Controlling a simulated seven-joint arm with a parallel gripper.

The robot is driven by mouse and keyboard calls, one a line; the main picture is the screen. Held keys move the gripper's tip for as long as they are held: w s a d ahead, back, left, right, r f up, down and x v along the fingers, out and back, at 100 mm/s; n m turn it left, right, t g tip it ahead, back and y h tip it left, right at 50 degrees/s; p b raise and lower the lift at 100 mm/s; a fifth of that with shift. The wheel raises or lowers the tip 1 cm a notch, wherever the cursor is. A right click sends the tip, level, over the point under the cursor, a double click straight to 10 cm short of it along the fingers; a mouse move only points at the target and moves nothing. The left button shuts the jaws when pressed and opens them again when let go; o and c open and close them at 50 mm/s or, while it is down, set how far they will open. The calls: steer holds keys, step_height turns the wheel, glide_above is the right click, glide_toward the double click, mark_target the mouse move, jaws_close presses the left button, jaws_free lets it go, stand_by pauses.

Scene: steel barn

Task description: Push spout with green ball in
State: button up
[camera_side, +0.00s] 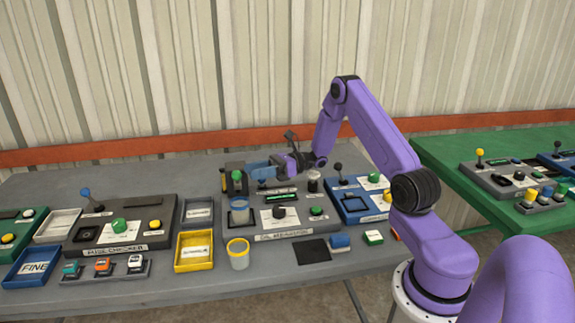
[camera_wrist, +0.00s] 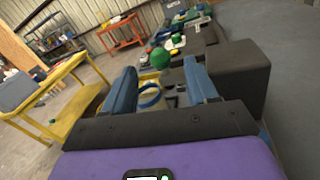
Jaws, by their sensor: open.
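The spout with the green ball stands at the back of the oil-measuring station, and its green ball (camera_side: 237,175) shows left of my gripper in the side view. In the wrist view the green ball (camera_wrist: 160,58) appears beyond and between my fingertips. My gripper (camera_side: 258,169) is open, with blue fingers pointing left towards the ball; the wrist view shows nothing held between the fingers (camera_wrist: 160,72). A clear cup with a blue band (camera_side: 239,212) stands below the spout. Its blue rim (camera_wrist: 149,95) shows between my fingers. Contact with the ball cannot be told.
A yellow-banded cup (camera_side: 238,255) stands in front of the station. A dark block (camera_wrist: 237,75) is close on the right in the wrist view. A yellow tray (camera_side: 193,252) and blue-handled lever box (camera_side: 125,225) are to the left. A dark mat (camera_side: 313,250) lies right.

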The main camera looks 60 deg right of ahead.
steer(key=v, duration=1.1)
steer(key=shift+s+d, duration=0.1)
